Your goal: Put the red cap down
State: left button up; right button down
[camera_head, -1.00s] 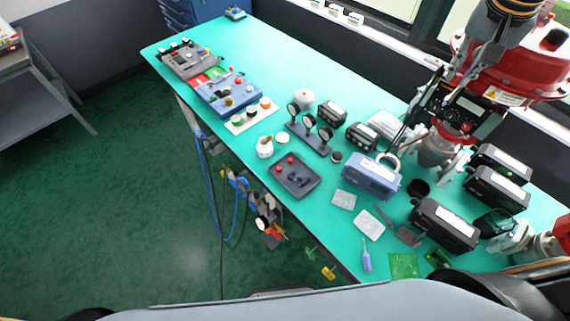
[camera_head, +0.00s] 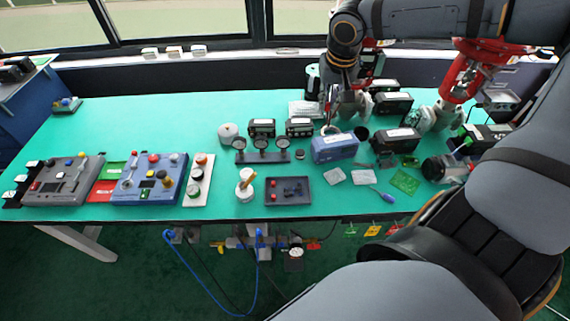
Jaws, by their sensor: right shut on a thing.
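My right gripper (camera_head: 348,112) hangs from my arm above the back of the green table (camera_head: 120,125), just behind the blue box. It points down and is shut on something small. The held red cap cannot be made out clearly, as the fingers and arm cover it. Two small red pieces (camera_head: 272,190) are in the dark tray (camera_head: 289,203) at the table's front middle. My left gripper is not in view.
The blue box (camera_head: 335,148) with a pale ring stands below my right gripper. Black boxes (camera_head: 392,103) crowd the right. A row of gauges (camera_head: 262,156) and control panels (camera_head: 150,183) stand left.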

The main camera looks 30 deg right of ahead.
jog(key=s+a+f+n+y, duration=0.1)
jog(key=s+f+n, duration=0.15)
jog(key=f, duration=0.85)
jog(key=s+f+n, duration=0.2)
jog(key=s+f, duration=0.2)
jog(key=f, duration=0.8)
jog(key=b, duration=1.6)
send_near(286, 183)
jog(key=shift+w+d+f+m, duration=0.1)
jog(key=shift+d+f+m, duration=0.2)
jog(key=shift+f, duration=0.5)
jog(key=shift+w+a+f, duration=0.25)
jog(key=shift+w+f, duration=0.2)
jog(key=shift+f, duration=0.25)
jog(key=shift+s+x, duration=0.15)
jog(key=shift+x, duration=0.6)
jog(key=shift+s+x, duration=0.2)
jog(key=shift+x, duration=0.55)
